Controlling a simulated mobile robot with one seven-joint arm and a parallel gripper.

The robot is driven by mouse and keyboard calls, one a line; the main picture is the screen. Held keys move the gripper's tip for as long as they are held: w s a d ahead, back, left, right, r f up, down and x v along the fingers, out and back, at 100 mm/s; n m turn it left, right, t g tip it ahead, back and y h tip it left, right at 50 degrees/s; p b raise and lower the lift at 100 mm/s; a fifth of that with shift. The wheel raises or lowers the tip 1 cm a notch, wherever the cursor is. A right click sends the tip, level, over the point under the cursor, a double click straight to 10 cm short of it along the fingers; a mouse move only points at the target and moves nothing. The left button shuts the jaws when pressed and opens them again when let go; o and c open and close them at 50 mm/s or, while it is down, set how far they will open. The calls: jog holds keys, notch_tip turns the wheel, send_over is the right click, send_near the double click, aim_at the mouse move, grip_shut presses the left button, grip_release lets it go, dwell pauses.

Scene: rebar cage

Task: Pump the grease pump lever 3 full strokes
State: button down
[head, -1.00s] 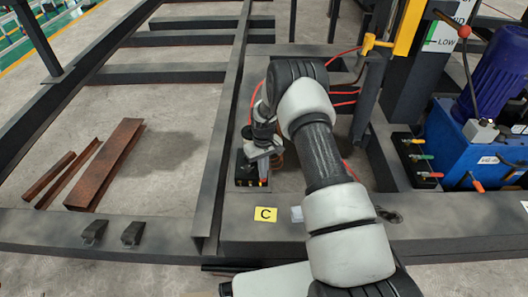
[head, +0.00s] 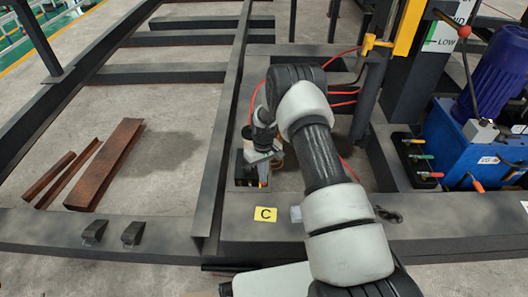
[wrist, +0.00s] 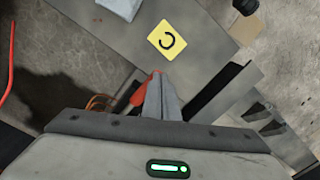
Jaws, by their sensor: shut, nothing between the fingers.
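My gripper (head: 264,158) is shut and empty, low beside a small black block (head: 240,178) on the dark steel plate. In the wrist view its closed fingertips (wrist: 161,84) are right beside an orange-red handle (wrist: 139,92); I cannot tell whether they touch. My gripper hides much of the block. No part is clearly marked as the grease pump lever. A red-knobbed lever (head: 464,32) stands at the upper right, by the gauge marked LOW, well away from my gripper.
A yellow C label (head: 265,214) lies on the plate near my arm. A blue unit (head: 455,145) with a purple motor (head: 500,70) stands at right, beside a valve block with coloured handles (head: 414,155). Red hoses (head: 342,92) run behind my arm. Rusty steel pieces (head: 107,165) lie on the left floor.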

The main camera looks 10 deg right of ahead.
jog(key=shift+f, duration=0.25)
jog(key=w+d+r, duration=0.1)
jog(key=w+r, duration=0.5)
jog(key=r, duration=0.5)
jog(key=shift+w+d, duration=0.15)
jog(key=shift+w, duration=0.2)
jog(key=shift+r, duration=0.1)
dwell(0.4)
